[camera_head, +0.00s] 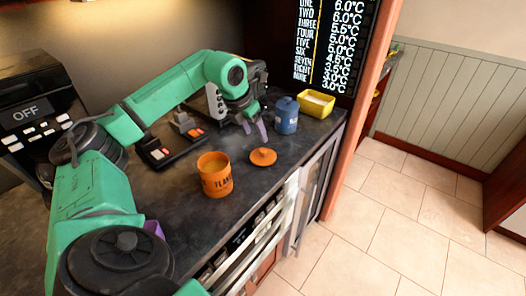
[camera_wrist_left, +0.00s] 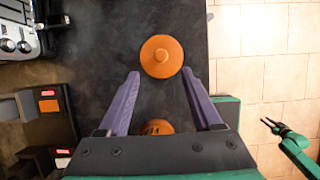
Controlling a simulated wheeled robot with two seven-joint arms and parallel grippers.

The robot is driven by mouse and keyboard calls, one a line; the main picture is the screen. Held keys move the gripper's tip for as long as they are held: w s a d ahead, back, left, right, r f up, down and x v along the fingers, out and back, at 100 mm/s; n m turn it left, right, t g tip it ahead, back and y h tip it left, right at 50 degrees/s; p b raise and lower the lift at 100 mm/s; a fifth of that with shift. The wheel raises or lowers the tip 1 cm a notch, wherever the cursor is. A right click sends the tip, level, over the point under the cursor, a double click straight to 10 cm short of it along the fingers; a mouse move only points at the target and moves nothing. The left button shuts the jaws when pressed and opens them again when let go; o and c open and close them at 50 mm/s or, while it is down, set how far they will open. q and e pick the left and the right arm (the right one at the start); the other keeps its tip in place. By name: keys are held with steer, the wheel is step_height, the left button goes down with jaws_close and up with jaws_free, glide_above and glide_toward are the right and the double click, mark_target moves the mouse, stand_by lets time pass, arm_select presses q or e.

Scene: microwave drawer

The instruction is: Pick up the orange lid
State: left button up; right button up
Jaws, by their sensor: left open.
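The orange lid (camera_head: 263,157) is a flat disc with a round knob, lying on the dark counter right of the orange canister (camera_head: 215,174). My left gripper (camera_head: 255,130) is open and empty, its purple fingers pointing down above the counter, behind the lid in the head view. In the left wrist view, the lid (camera_wrist_left: 161,56) lies just beyond and between the open fingertips (camera_wrist_left: 160,73). The canister (camera_wrist_left: 157,127) shows partly between the fingers there, its rest hidden by the gripper body. A green arm with a dark end (camera_wrist_left: 285,135), seemingly my right, shows at the right.
A blue jar (camera_head: 286,115) and a yellow container (camera_head: 316,103) stand behind the lid. A black device with orange buttons (camera_head: 170,150) lies left of it, near a toaster (camera_head: 214,103). The counter's front edge is close to the lid; tiled floor lies beyond.

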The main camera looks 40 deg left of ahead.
mark_target(263, 149)
arm_select(q)
steer(key=shift+w+d+f, duration=0.15)
steer(key=shift+d+f, duration=0.05)
steer(key=shift+f, duration=0.45)
steer(key=shift+w+d+f, duration=0.15)
steer(key=shift+f, duration=0.45)
arm_select(e)
steer(key=s+d, duration=0.3)
steer(key=s, duration=0.1)
arm_select(q)
steer(key=w+f+p, duration=0.1)
steer(key=w+a+f+p, duration=0.1)
steer(key=f, duration=0.1)
steer(key=shift+w+f, duration=0.1)
steer(key=shift+w, duration=0.05)
steer(key=p+x, duration=0.1)
steer(key=x, duration=0.1)
steer(key=shift+d+f, duration=0.1)
steer(key=shift+f, duration=0.3)
steer(key=shift+d, duration=0.15)
steer(key=shift+c, duration=1.2)
steer(key=shift+f, duration=0.1)
jaws_close()
arm_select(e)
steer(key=w+a+r, duration=0.2)
steer(key=r, duration=0.1)
steer(key=shift+w+r, duration=0.1)
steer(key=shift+w, duration=0.15)
